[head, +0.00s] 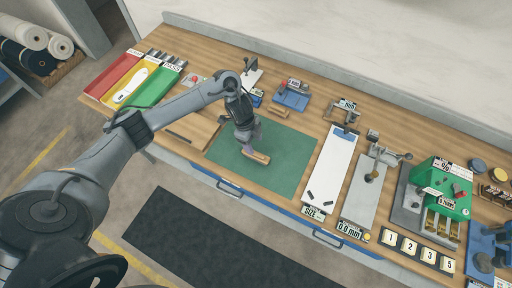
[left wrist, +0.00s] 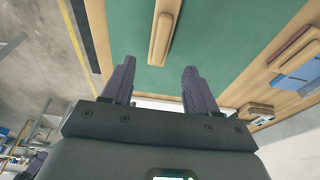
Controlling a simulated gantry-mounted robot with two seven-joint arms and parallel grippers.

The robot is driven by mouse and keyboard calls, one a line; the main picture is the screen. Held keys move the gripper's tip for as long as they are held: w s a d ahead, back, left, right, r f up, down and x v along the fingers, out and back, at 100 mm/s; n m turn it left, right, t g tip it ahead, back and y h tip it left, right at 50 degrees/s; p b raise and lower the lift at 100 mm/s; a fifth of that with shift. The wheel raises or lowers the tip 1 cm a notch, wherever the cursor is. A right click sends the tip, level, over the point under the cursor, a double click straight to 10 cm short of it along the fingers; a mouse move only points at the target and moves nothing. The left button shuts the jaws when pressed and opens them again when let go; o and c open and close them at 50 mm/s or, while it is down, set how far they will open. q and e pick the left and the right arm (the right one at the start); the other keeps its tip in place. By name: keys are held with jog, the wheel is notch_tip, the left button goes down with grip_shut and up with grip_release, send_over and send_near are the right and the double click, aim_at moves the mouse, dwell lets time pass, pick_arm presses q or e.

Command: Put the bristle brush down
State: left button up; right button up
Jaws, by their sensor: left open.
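The bristle brush (head: 260,158), a light wooden bar, appears to lie on the green mat (head: 290,160). It also shows in the left wrist view (left wrist: 164,30), just past the fingertips and lined up with the gap between them. Its bristles cannot be made out. My left gripper (head: 246,150) is low over the mat, right beside the brush. In the left wrist view my left gripper (left wrist: 156,68) has its fingers spread with nothing between them. My right gripper is in neither view.
Red, yellow and green trays (head: 152,88) stand at the left end of the bench, with a white insole (head: 130,85) on the yellow one. A white size board (head: 335,160) and a green machine (head: 445,182) stand to the right. The mat's right part is clear.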

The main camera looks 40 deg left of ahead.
pick_arm(q)
jog(key=s+d+r+n+t+h, duration=0.1)
jog(key=s+d+t, duration=0.15)
jog(key=d, duration=0.75)
jog(key=s+d+r+n+t, duration=0.1)
jog(key=d+t, duration=0.2)
jog(key=d, duration=0.6)
jog(key=s+a+r+n+g+y, duration=0.1)
jog(key=s+a+n, duration=0.3)
jog(key=s, duration=0.5)
jog(key=s+a+r+n+g+y, duration=0.1)
jog(key=s+a+r+n+y, duration=0.1)
jog(key=s+a+n, duration=0.3)
jog(key=s+r+n, duration=0.1)
jog(key=s+n, duration=0.1)
jog(key=s, duration=0.1)
jog(key=shift+s+r+g+p, duration=0.35)
jog(key=shift+p, duration=0.05)
jog(key=shift+a, duration=0.1)
